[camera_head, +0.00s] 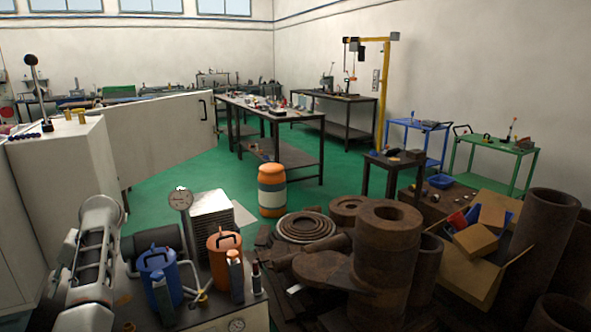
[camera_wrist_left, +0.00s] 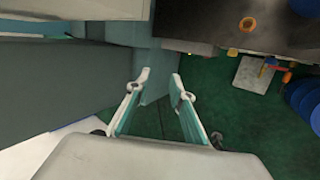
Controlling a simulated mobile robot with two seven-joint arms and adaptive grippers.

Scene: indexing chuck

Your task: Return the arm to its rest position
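My left arm (camera_head: 92,265) comes in at the lower left of the head view, pale grey and white, beside a bench with blue and orange canisters. Its fingers cannot be made out clearly there. In the left wrist view my left gripper (camera_wrist_left: 160,80) has its two fingers spread apart with nothing between them. A grey surface and the green floor show beyond the fingertips. My right arm and right gripper are not in view. No indexing chuck can be made out clearly.
A white cabinet (camera_head: 75,185) is at left. Rusty cylinders (camera_head: 385,250) fill the lower right. Green floor (camera_head: 190,165) is clear mid-room.

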